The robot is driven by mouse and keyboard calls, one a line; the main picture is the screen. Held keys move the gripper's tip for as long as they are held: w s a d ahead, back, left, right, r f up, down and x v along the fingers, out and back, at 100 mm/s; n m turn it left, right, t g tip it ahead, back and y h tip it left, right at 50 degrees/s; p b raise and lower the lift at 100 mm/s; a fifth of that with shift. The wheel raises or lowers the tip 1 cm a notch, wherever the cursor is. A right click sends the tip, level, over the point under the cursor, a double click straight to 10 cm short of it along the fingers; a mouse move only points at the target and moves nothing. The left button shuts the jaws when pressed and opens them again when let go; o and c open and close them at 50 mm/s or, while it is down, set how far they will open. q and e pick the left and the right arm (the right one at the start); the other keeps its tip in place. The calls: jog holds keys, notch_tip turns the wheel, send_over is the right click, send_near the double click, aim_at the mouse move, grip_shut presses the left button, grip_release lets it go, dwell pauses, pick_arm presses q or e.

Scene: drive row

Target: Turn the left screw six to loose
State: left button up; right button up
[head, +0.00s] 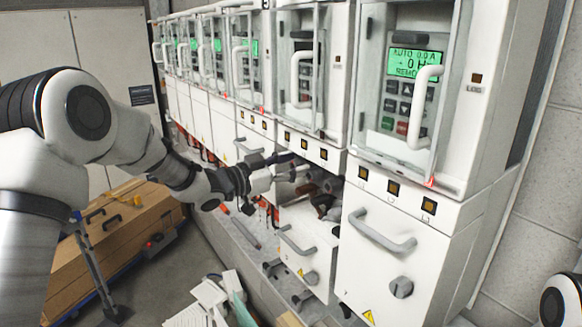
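My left gripper (281,168) reaches in from the left, at the open lower bay (322,187) of one cabinet in the drive row. Its dark fingers overlap the bay's dark interior, so its opening and any contact are unclear. I cannot make out the left screw; it is hidden or too small to tell. Below the bay, a white drawer front (303,238) with a handle and a grey knob (311,278) stands out from the row. My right gripper is out of view.
A closed white drawer (385,270) with a grey handle and knob is at the right. Drive panels with green displays (412,63) run above. A wooden crate (125,235) stands at the left. Papers (205,300) lie on the floor below.

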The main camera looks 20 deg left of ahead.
pick_arm(q)
jog(key=shift+d+f, duration=0.1)
jog(key=shift+f, duration=0.1)
jog(key=v, duration=1.1)
jog(key=shift+s, duration=0.25)
jog(key=shift+a, duration=0.25)
